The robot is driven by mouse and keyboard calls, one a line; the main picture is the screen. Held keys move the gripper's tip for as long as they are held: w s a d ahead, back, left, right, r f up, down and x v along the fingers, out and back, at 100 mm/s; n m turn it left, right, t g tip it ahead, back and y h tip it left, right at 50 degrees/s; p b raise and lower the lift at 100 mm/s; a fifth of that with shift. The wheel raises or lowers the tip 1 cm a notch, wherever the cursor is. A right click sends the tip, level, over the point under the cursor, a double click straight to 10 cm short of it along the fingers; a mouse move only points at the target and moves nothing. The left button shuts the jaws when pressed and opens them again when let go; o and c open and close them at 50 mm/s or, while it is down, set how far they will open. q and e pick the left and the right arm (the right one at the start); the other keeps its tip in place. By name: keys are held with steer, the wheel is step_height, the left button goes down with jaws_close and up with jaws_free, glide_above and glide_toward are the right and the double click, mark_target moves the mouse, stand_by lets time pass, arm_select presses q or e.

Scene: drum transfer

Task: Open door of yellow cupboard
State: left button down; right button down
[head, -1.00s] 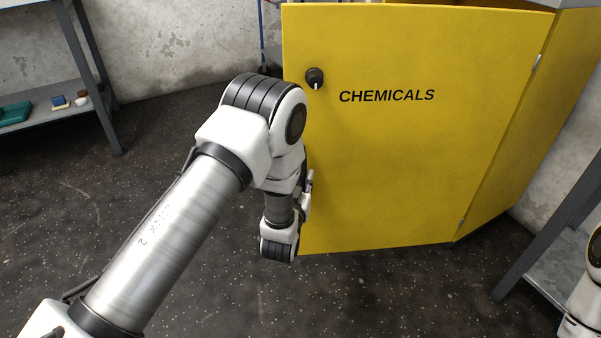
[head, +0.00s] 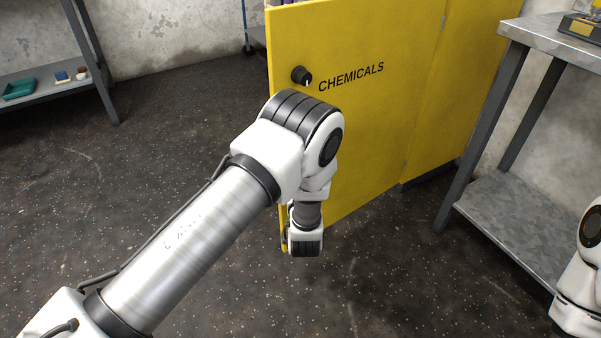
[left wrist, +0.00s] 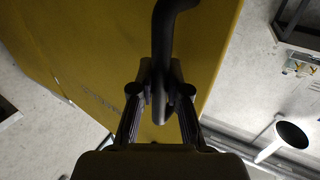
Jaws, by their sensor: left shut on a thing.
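The yellow cupboard (head: 465,75) stands at the top of the head view. Its door (head: 370,130), marked "CHEMICALS" with a black round knob (head: 301,76), stands ajar, its free edge swung out toward me. In the left wrist view the door (left wrist: 110,50) fills the upper left. My left gripper (left wrist: 160,92) is shut on a black bent handle (left wrist: 163,45) at the door's face. In the head view my left arm covers the lower left of the door and hides the handle and fingers. My right gripper is out of view; only part of the right arm shows.
A grey metal table (head: 520,215) with a lower shelf stands right of the cupboard. Another grey shelf (head: 50,92) with small items stands at the far left. The dark speckled floor (head: 190,110) left of and in front of the door is clear.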

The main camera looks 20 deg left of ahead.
arm_select(q)
steer(key=shift+s+f, duration=0.1)
steer(key=c, duration=1.1)
jaws_free()
steer(key=shift+a, duration=0.1)
steer(key=shift+c, duration=0.2)
steer(key=v, duration=0.7)
steer(key=shift+s, duration=0.2)
